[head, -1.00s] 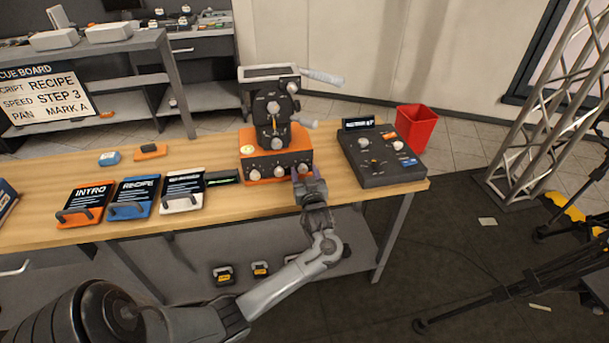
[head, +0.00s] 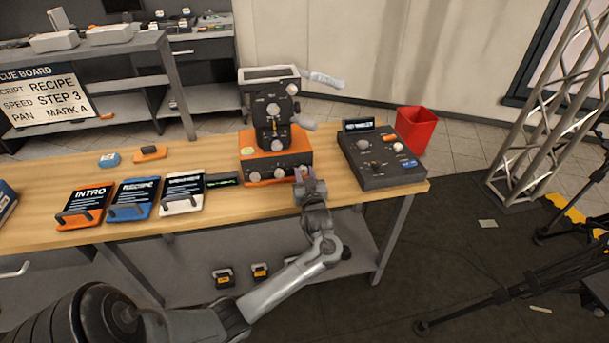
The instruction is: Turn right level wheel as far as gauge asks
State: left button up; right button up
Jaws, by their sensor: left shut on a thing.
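An orange base (head: 262,163) under a dark camera head (head: 272,115) stands on the wooden table and has a row of pale level wheels on its front. The left wheel (head: 253,177) and the middle wheel (head: 280,173) show clear. The right level wheel sits at the front right corner, mostly hidden by my left gripper (head: 302,178). That gripper is shut on the right wheel, its arm reaching up from below. A small dark gauge (head: 222,181) with a green trace lies left of the base; its reading is too small to tell. My right gripper is not in view.
A dark control box (head: 380,172) with knobs and a small screen stands close on the right. Intro, recipe and white slates (head: 183,203) lie to the left. A red bin (head: 427,117) stands behind the table's right end.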

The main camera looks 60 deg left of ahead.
pick_arm(q)
jog(key=n, duration=0.3)
jog(key=shift+s+f+n+b, duration=0.1)
jog(key=shift+n+b, duration=0.25)
jog(key=shift+n, duration=0.05)
jog(key=shift+s+n+b, duration=0.1)
jog(key=shift+n+b, duration=0.5)
jog(key=shift+n, duration=1.7)
jog(key=o, duration=1)
jog(key=shift+o, duration=0.2)
